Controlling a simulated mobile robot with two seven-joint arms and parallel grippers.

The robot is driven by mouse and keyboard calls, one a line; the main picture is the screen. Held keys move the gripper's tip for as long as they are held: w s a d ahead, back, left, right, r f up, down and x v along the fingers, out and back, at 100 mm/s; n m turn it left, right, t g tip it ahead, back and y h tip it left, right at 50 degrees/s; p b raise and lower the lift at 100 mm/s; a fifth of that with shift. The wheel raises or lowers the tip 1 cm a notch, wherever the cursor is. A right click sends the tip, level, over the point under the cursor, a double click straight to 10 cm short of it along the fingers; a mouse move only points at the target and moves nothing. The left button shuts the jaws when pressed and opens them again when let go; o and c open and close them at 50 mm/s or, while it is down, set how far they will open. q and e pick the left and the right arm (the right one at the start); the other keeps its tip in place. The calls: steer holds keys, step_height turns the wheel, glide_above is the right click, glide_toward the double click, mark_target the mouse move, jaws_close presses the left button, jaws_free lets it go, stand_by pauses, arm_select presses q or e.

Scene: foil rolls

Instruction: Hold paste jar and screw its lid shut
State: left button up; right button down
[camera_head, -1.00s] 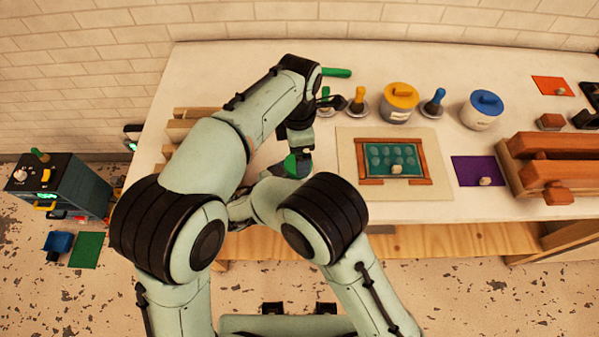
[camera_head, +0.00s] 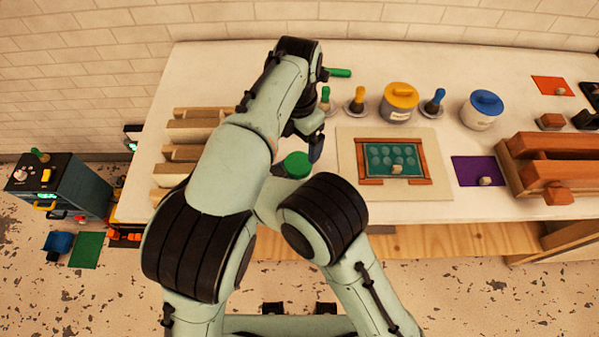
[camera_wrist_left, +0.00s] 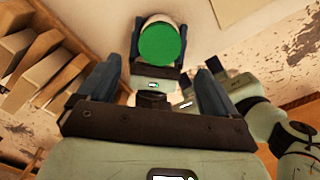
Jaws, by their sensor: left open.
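The paste jar is white with a round green lid (camera_wrist_left: 160,47) lying on its top. The green lid (camera_head: 297,165) also shows in the head view, in front of the bench's left part. My right gripper (camera_wrist_left: 160,62) has a dark finger on each side of the white jar body (camera_wrist_left: 152,22) and holds it; in the head view that gripper is hidden by my arms. How tightly the lid sits cannot be told.
A yellow-lidded jar (camera_head: 399,103) and a blue-lidded jar (camera_head: 482,111) stand at the back. A framed green board (camera_head: 393,160) lies on a pale mat. Wooden racks (camera_head: 190,152) are at left, a wooden block (camera_head: 545,165) at right.

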mark_target(298, 162)
arm_select(q)
steer(key=shift+f, duration=4)
steer(key=shift+c, duration=0.2)
steer(key=c, duration=1)
steer(key=m, duration=0.7)
steer(key=o, duration=1.1)
steer(key=shift+o, duration=0.2)
steer(key=shift+r, duration=2.25)
